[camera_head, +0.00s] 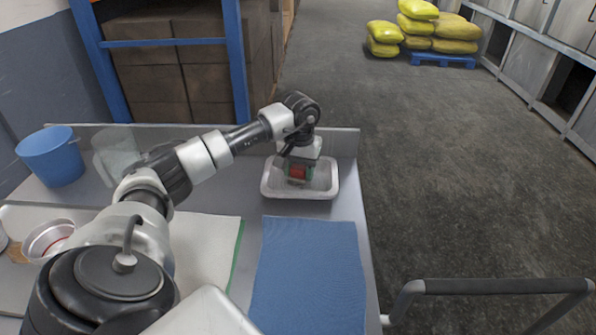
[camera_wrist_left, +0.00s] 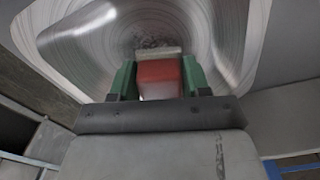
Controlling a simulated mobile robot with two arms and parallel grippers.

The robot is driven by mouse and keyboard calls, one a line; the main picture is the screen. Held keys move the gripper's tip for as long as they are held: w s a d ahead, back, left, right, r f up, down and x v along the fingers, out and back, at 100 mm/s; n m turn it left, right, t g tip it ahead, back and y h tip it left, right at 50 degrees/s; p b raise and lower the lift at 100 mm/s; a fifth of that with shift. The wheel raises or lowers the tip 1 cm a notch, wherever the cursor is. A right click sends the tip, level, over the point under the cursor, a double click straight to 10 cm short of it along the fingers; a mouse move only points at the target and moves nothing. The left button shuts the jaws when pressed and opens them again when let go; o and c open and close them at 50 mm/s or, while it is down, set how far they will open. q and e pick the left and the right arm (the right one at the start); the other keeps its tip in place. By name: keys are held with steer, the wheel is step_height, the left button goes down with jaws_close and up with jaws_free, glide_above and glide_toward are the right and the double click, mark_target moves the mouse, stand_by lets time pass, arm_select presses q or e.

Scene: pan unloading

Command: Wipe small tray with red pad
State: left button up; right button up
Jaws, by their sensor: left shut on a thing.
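The small tray (camera_head: 331,183) is a pale, shallow metal pan at the back right of the table. My left gripper (camera_head: 297,174) reaches down into it from above. Its green fingers are shut on the red pad (camera_head: 297,172). In the left wrist view the red pad (camera_wrist_left: 158,78) sits between the two green fingertips of the left gripper (camera_wrist_left: 158,80), with a pale layer at its far edge. The tray (camera_wrist_left: 215,25) fills the area behind it, and a dark grey smudge (camera_wrist_left: 155,42) shows on its floor beside the pad. Whether the pad touches the floor is unclear. My right gripper is not seen.
A blue cloth (camera_head: 310,275) lies flat at the table's front right. A pale mat (camera_head: 205,245) lies left of it, partly behind my arm. A blue bucket (camera_head: 52,158) and a round metal pan (camera_head: 48,240) stand on the left. A cart handle (camera_head: 490,286) is beyond the right edge.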

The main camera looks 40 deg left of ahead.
mark_target(302, 188)
arm_select(q)
steer(key=shift+w+d+f, duration=0.1)
steer(key=shift+w+d, duration=0.1)
steer(key=shift+d, duration=0.2)
steer(key=shift+s+d+p, duration=0.35)
steer(key=shift+s+d, duration=0.75)
steer(key=shift+s, duration=0.2)
steer(key=shift+w, duration=0.1)
steer(key=shift+w+a+b, duration=0.35)
steer(key=shift+w+a, duration=0.15)
steer(key=shift+w, duration=0.05)
steer(key=shift+w+a, duration=0.7)
steer(key=shift+w, duration=0.1)
steer(key=shift+r, duration=0.3)
steer(key=shift+r+p, duration=1.9)
steer(key=shift+r, duration=1)
